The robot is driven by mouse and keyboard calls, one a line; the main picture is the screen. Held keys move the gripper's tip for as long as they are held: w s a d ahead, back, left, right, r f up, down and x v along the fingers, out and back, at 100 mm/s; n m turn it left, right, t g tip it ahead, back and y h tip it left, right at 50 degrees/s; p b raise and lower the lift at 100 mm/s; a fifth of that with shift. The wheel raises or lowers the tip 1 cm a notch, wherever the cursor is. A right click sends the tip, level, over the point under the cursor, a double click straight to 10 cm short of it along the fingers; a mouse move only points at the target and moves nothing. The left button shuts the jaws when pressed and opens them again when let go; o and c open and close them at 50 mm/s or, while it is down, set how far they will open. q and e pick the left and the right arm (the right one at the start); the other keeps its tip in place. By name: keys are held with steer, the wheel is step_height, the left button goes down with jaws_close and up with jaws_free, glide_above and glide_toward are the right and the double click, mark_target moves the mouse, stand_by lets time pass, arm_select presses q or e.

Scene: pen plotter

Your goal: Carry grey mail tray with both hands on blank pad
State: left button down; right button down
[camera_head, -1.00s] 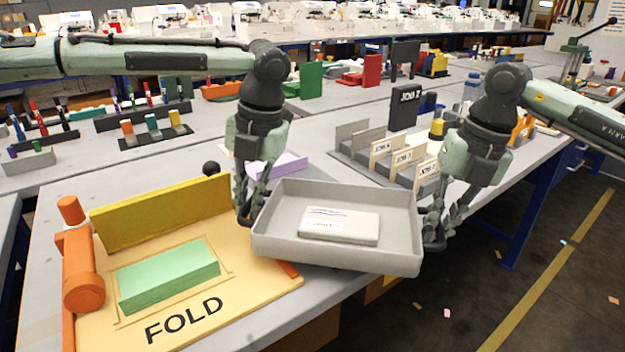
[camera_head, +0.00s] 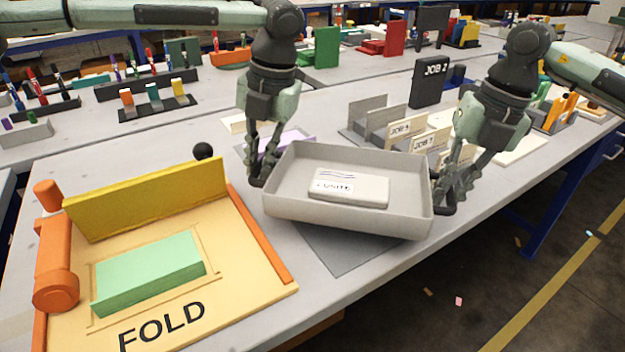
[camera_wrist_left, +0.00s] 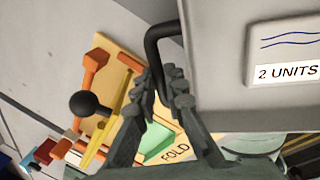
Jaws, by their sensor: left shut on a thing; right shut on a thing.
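The grey mail tray (camera_head: 350,218) hangs between my two grippers, over the table's front part, nearly level. A white pack (camera_head: 348,189) labelled "2 UNITS" lies inside it. My left gripper (camera_head: 262,180) is shut on the tray's left handle; the dark handle (camera_wrist_left: 152,50) shows between the fingers in the left wrist view. My right gripper (camera_head: 445,205) is shut on the tray's right handle. A dark grey blank pad (camera_head: 345,252) lies on the table below the tray, which hides much of it. The tray appears to be above the pad; the exact gap cannot be told.
The yellow FOLD board (camera_head: 230,270) with a green paper stack (camera_head: 150,270) lies to the left. Job dividers (camera_head: 405,130) and a black "JOB 2" sign (camera_head: 430,82) stand behind the tray. The table's front edge is close below the pad.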

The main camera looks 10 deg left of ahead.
mark_target(437, 227)
arm_select(q)
steer(key=shift+a+f, duration=0.15)
arm_select(e)
steer(key=shift+d+f, duration=0.15)
